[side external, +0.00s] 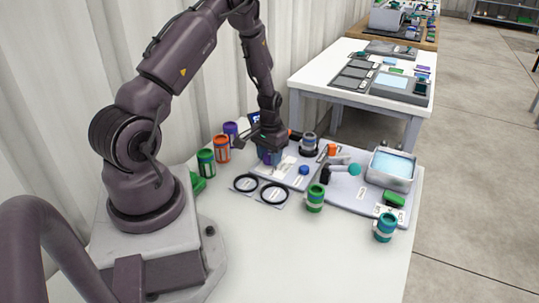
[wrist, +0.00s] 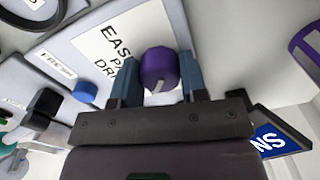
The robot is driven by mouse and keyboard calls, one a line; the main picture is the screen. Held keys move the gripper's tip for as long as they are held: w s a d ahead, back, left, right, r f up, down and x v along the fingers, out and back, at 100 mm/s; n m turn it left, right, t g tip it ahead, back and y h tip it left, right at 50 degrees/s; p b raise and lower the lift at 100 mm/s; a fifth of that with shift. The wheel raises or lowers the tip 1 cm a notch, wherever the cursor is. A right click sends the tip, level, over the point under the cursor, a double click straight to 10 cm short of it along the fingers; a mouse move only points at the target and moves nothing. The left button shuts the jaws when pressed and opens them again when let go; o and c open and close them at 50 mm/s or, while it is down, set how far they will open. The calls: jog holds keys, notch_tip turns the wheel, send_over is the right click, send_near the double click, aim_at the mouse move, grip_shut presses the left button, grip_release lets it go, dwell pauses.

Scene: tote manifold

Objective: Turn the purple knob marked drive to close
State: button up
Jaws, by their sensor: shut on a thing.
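The purple knob (wrist: 159,68) shows in the wrist view, with a pale line on its side. It stands on a panel with a white label (wrist: 112,48); the label's lettering is partly covered. My gripper (wrist: 158,78) is shut on the purple knob, with one blue-grey finger on each side of it. In the side external view my gripper (side external: 268,156) points down at the back left of the grey panel (side external: 297,180), and it hides most of the knob there.
A blue knob (side external: 303,170) and a lever with a teal ball (side external: 354,169) are to the right. A metal tray (side external: 378,178) stands beyond them. Green (side external: 206,163), orange (side external: 222,149) and purple (side external: 231,131) mugs stand left of my gripper.

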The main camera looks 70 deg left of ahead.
aim_at(269, 155)
jog(key=o, duration=0.9)
notch_tip(269, 155, up, 13)
jog(key=shift+r, duration=0.1)
jog(key=s+d+r+m+t, duration=0.2)
jog(key=s+d+r, duration=0.1)
jog(key=d+r, duration=0.3)
jog(key=s+d+r+m+t, duration=0.1)
jog(key=s+d+r+m, duration=0.1)
jog(key=d+r, duration=0.5)
jog(key=s+d+r+m+t, duration=0.2)
jog(key=s+d+r, duration=0.3)
jog(key=d, duration=0.7)
jog(key=shift+d+r+m+t, duration=0.2)
jog(key=shift+r+m+t, duration=0.1)
jog(key=shift+r, duration=0.95)
